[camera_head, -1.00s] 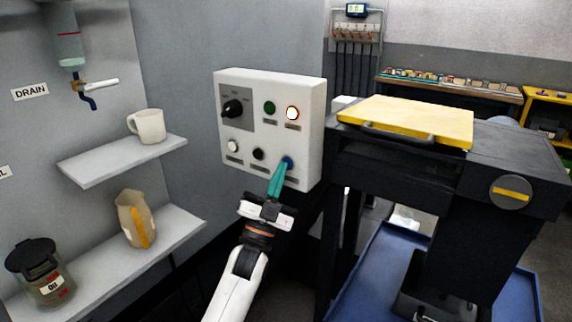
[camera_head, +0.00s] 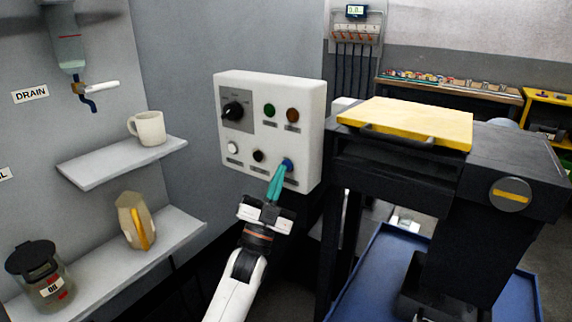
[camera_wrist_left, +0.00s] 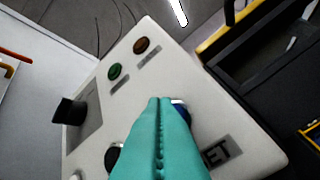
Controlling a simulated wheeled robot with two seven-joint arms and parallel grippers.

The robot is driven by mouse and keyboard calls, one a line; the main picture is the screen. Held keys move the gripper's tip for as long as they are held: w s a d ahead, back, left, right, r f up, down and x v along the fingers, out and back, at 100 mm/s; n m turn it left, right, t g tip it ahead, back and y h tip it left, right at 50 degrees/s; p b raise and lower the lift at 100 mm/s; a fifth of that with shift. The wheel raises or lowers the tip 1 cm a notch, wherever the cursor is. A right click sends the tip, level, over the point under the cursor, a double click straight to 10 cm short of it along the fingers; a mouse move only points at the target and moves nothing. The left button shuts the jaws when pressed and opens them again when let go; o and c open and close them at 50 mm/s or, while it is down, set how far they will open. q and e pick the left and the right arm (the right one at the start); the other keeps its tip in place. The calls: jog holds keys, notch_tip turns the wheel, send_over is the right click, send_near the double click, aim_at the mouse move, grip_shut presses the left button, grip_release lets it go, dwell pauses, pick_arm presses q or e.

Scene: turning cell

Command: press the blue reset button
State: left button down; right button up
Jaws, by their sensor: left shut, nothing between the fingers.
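The blue reset button (camera_head: 287,165) is at the lower right of the white control panel (camera_head: 313,130). My left gripper (camera_head: 281,169) is shut and empty, its teal fingertips at the button and overlapping its lower left edge. In the left wrist view the shut fingers (camera_wrist_left: 160,102) hide much of the blue button (camera_wrist_left: 181,109), so I cannot tell whether they touch it or how far it is pressed. The amber lamp (camera_head: 292,115) at the panel's upper right is dark. My right gripper is not in view.
The panel also has a black rotary knob (camera_head: 233,110), a green button (camera_head: 270,110), a white button (camera_head: 232,148) and a black button (camera_head: 257,155). A dark machine with a yellow top (camera_head: 410,122) stands close on the right. Shelves with a mug (camera_head: 149,128) are on the left.

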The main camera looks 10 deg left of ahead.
pick_arm(q)
jog(key=shift+s+a, duration=0.15)
jog(key=shift+s, duration=0.2)
jog(key=s, duration=0.1)
jog(key=s+a+p, duration=0.1)
jog(key=s, duration=0.1)
jog(key=s+p, duration=0.1)
jog(key=shift+s+a, duration=0.35)
dwell(0.6)
